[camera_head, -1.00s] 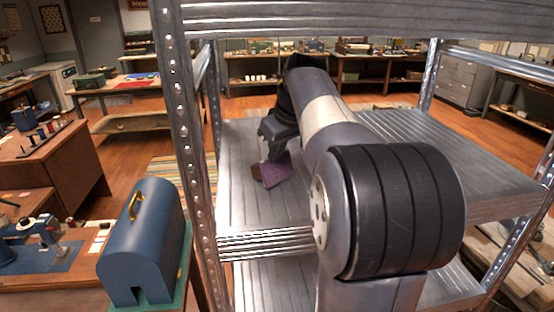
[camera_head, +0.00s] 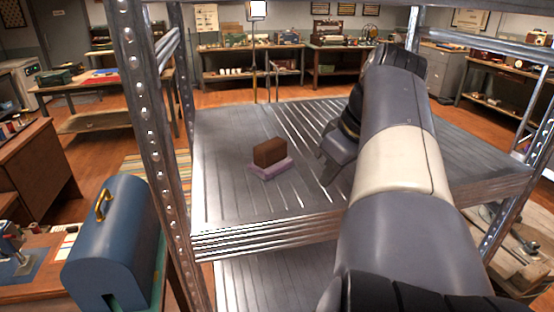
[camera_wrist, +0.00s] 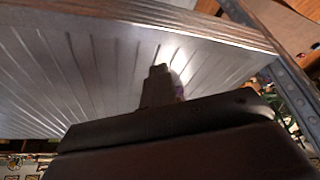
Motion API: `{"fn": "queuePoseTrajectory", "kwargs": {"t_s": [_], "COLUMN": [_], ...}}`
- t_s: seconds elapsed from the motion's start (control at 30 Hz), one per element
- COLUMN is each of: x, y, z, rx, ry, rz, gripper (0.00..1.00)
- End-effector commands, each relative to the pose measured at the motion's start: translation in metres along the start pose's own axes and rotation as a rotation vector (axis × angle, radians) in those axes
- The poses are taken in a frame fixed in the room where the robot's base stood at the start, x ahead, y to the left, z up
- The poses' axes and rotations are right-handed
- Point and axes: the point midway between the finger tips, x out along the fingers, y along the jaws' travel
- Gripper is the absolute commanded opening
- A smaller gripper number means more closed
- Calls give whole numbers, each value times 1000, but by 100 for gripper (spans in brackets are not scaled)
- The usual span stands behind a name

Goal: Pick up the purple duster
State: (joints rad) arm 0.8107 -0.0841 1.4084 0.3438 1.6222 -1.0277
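The purple duster (camera_head: 270,170) lies flat on the metal shelf (camera_head: 225,195), left of centre. Its brown block is on top and its purple pad is underneath. My gripper (camera_head: 327,170) is to the right of it, low over the shelf, with a visible gap between them in the head view. In the wrist view a dark finger of my gripper (camera_wrist: 160,85) points toward the shelf, and a small purple patch shows beside it. The finger opening is hidden by my gripper's own body.
Metal posts (camera_head: 150,150) stand at the shelf's corners, and a lower shelf (camera_head: 265,280) lies below. A blue domed case (camera_head: 118,245) stands outside at the left. The shelf's left half is bare around the duster.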

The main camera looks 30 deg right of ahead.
Motion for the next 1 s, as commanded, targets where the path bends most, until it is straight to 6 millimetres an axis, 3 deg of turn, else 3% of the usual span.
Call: {"fn": "queuePoseTrajectory", "kwargs": {"t_s": [0.23, 0.67, 1.0], "x": [-5, -6, -6], "y": [0, 0, 0], "z": [12, 14, 14], "rx": [2, -1, 0], "ry": [0, 1, 1], "rz": [0, 0, 0], "gripper": [0, 0, 27]}}
